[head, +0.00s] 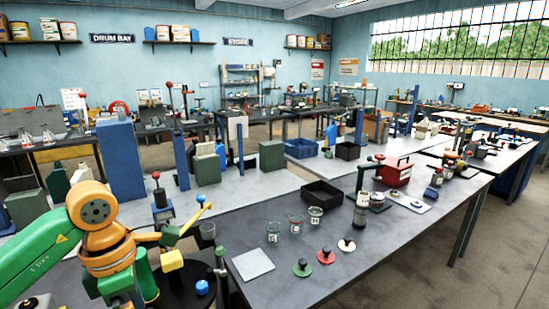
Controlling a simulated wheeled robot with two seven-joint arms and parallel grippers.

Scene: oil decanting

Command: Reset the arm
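My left arm (95,212), green with orange joints, comes in from the left and bends down at the lower left. Its fingers cannot be clearly made out among the parts beside the wrist, so I cannot tell whether that gripper is open or shut or holds anything. My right arm and gripper are not in view. Three small glass beakers (295,223) stand upright on the grey bench (370,245). Three round knobbed lids, dark green (302,268), red (325,256) and pale (346,245), lie in front of them.
A pale square plate (253,264) lies near the bench's left edge. A black tray (322,194), a green stand (363,180) and a red box (394,172) stand farther back. The bench's front right is clear.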

